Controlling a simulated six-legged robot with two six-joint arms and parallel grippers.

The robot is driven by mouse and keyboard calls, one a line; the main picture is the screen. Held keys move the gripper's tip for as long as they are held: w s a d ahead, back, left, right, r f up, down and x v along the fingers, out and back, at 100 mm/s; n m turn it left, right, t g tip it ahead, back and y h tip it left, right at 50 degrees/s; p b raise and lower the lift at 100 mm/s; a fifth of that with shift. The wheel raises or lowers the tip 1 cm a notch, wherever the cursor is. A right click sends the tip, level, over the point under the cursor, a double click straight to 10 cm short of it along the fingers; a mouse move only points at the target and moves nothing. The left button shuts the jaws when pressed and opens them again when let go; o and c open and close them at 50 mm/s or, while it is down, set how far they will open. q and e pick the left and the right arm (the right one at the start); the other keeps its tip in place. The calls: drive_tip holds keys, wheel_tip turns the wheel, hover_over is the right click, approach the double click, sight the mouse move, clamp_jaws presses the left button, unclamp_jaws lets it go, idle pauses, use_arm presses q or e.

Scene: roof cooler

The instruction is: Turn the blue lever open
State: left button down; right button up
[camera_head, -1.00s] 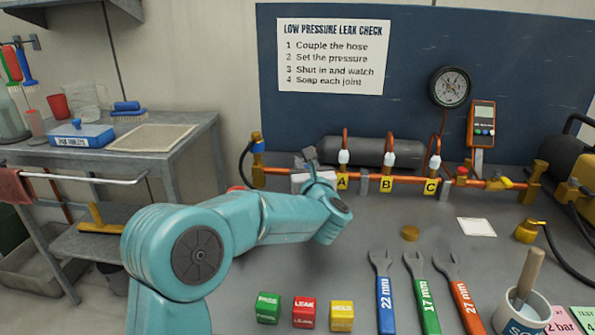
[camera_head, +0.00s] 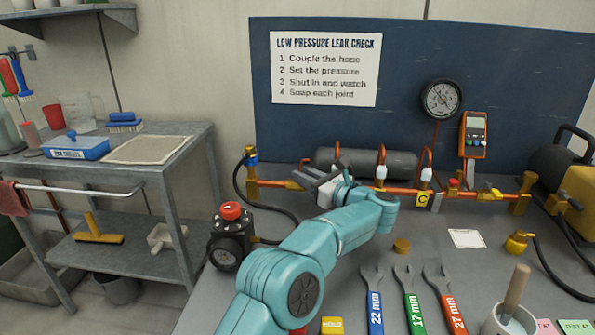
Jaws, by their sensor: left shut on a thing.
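My left gripper (camera_head: 314,181) reaches over the grey bench to the left part of the copper pipe (camera_head: 272,184), beside a brass fitting on it. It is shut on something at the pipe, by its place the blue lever. The lever itself is hidden by the gripper, so its angle cannot be told. A blue band (camera_head: 251,158) shows on the brass hose coupling at the pipe's left end, apart from the gripper. My right gripper is not in view.
A black regulator with a red knob (camera_head: 230,211) stands left of my arm. A yellow lever (camera_head: 491,190) is on the pipe's right part. A grey tank (camera_head: 361,160) is behind the pipe.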

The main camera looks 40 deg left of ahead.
use_arm(q)
drive_tip(key=shift+a+r+g, duration=0.1)
drive_tip(key=shift+g, duration=0.2)
drive_tip(key=c, duration=1)
unclamp_jaws()
drive_tip(key=shift+c, duration=0.2)
drive_tip(key=d, duration=0.5)
drive_tip(key=s+d, duration=0.1)
drive_tip(key=d, duration=0.5)
drive_tip(key=s+d+p, duration=0.1)
drive_tip(key=d, duration=0.4)
drive_tip(key=shift+d, duration=0.2)
